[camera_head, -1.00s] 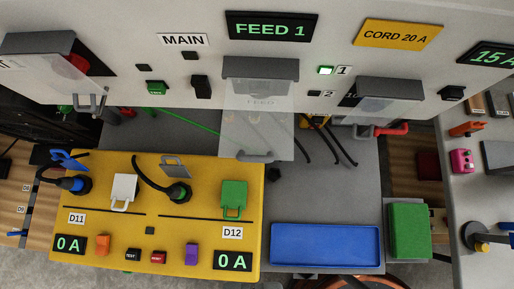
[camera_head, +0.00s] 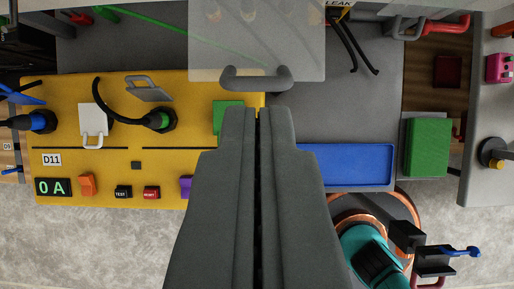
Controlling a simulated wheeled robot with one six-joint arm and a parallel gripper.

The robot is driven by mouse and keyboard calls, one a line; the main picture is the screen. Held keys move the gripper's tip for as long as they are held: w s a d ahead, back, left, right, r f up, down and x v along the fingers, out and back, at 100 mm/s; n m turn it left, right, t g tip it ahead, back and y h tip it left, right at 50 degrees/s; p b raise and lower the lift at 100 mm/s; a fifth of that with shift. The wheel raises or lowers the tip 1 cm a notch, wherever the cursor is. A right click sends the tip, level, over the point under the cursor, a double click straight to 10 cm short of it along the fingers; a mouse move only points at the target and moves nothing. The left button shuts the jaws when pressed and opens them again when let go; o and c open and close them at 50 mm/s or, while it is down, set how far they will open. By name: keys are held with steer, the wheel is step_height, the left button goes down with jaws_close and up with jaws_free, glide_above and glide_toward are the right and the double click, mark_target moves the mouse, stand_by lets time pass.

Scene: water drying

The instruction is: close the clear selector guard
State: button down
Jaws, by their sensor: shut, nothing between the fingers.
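The clear selector guard (camera_head: 257,45) is a see-through panel at the top middle of the view. A grey handle (camera_head: 256,79) runs along its lower edge. The panel hangs out over the grey surface and lets what is behind it show through. Its upper end and the selector are out of the picture. My gripper (camera_head: 258,112) is shut and empty. In the picture its tips lie just below the handle; whether they touch it I cannot tell, but a small gap shows.
A yellow panel (camera_head: 60,145) with plugs and buttons lies at the left. A blue tray (camera_head: 347,166) and a green block (camera_head: 428,146) are at the right. Black cables (camera_head: 352,47) hang right of the guard. A grey hook-like handle (camera_head: 407,27) is at the upper right.

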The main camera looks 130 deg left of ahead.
mark_target(257, 89)
steer(key=shift+x, duration=1.5)
steer(key=w+d+f+t+h, duration=0.1)
steer(key=f+t+h, duration=0.1)
steer(key=f, duration=0.7)
steer(key=w+d+f+t+h, duration=0.2)
steer(key=f+t+h, duration=0.1)
steer(key=f, duration=0.5)
steer(key=shift+f, duration=0.35)
steer(key=shift+r, duration=0.2)
stand_by(0.7)
steer(key=shift+r, duration=0.65)
